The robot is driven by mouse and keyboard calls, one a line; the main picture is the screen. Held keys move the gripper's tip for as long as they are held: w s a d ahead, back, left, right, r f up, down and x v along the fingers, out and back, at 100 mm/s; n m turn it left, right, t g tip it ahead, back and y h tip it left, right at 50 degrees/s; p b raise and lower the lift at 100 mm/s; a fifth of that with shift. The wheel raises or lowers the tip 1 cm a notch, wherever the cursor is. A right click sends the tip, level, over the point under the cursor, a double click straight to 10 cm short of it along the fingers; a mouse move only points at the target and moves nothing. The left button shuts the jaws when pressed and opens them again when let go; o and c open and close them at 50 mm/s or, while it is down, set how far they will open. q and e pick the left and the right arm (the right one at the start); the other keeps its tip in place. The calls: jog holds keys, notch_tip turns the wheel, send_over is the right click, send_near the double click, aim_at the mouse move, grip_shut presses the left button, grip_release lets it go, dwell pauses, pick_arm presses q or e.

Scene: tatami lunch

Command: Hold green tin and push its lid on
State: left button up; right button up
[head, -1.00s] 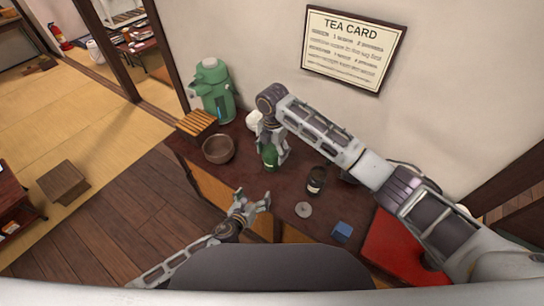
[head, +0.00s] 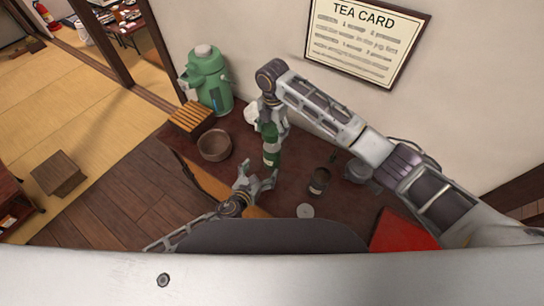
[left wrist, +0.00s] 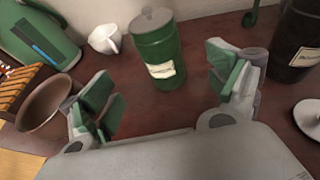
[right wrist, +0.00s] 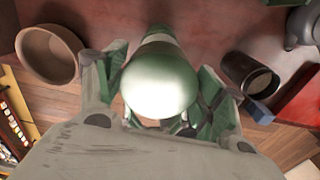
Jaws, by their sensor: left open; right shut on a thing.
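The green tin (head: 271,157) stands upright on the dark table with a pale label on its side. In the left wrist view the tin (left wrist: 158,58) shows a grey knobbed top without the green cap. My right gripper (head: 270,122) is above the tin, shut on a green cap-like lid, whose shiny round top (right wrist: 160,80) fills the middle of the right wrist view. The gap between lid and tin is hard to judge. My left gripper (head: 257,183) is open and empty, in front of the tin, its fingers (left wrist: 165,100) apart with the tin beyond them.
A brown bowl (head: 214,145), white cup (left wrist: 105,38), slatted box (head: 190,117) and green air pot (head: 208,80) stand left and behind. A dark tin (head: 319,181), a pale disc (head: 305,211), a grey pot (head: 358,171) and a red tray (head: 400,232) lie right.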

aim_at(272, 155)
pick_arm(q)
jog(key=shift+w, duration=0.2)
jog(key=shift+x, duration=5.9)
jog(key=shift+s+d+f, duration=0.1)
jog(key=shift+c, duration=0.4)
jog(key=c, duration=1.5)
pick_arm(e)
jog(key=shift+f, duration=2.5)
jog(key=shift+f, duration=0.1)
jog(key=shift+f, duration=0.8)
jog(key=shift+f, duration=0.7)
